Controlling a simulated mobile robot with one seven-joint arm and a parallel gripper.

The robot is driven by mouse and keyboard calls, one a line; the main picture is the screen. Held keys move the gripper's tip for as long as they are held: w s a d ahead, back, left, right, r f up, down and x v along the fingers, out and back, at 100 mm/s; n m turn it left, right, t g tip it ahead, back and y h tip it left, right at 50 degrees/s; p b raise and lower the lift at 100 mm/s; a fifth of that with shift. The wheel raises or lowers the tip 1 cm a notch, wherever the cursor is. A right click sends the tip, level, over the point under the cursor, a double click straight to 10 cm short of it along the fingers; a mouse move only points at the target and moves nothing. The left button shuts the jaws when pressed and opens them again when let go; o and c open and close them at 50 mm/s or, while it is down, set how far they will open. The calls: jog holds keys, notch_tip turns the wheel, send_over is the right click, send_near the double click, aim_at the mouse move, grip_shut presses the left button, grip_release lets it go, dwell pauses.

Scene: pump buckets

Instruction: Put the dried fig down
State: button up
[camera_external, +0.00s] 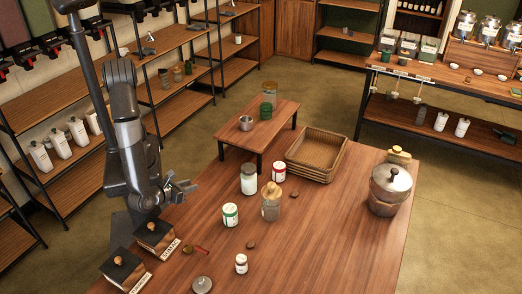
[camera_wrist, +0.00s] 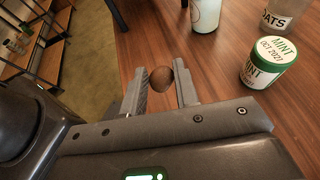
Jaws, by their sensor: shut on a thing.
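The dried fig (camera_wrist: 161,78) is a small brown round thing in the wrist view. My gripper (camera_wrist: 161,84) is shut on it, with one finger on each side near the tips. In the external view my gripper (camera_external: 184,188) is over the left edge of the wooden table (camera_external: 330,225), and the fig cannot be made out there. Two small brown things lie on the table, one near the middle (camera_external: 251,244) and one right of the jars (camera_external: 294,194); I cannot tell whether they are figs.
A green-lidded mint tin (camera_wrist: 268,62) stands right of my gripper, also seen externally (camera_external: 230,214). A white jar (camera_external: 249,178), a red-labelled tin (camera_external: 279,172) and a cork-topped jar (camera_external: 271,206) stand close by. Wicker baskets (camera_external: 317,155) and a metal pot (camera_external: 390,190) stand farther right. The front right table is clear.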

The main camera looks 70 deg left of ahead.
jog(key=shift+s+r, duration=0.1)
jog(key=shift+s, duration=0.1)
jog(key=shift+d, duration=0.15)
jog(key=d+r+m+t+h, duration=0.1)
jog(key=d+r+m+h, duration=0.4)
jog(key=d, duration=0.4)
jog(key=d+r+m+t+h, duration=0.1)
jog(key=d+r+m+h, duration=0.2)
jog(key=d+m+h, duration=0.35)
jog(key=s+d+r+m+g+h, duration=0.9)
jog(key=s+d+r+m+g, duration=0.1)
jog(key=s, duration=0.4)
jog(key=shift+s+d+r+m+g, duration=0.15)
jog(key=shift+s+r+m+g, duration=0.2)
jog(key=shift+m, duration=0.4)
jog(key=shift+w+h, duration=0.1)
jog(key=shift+h, duration=0.25)
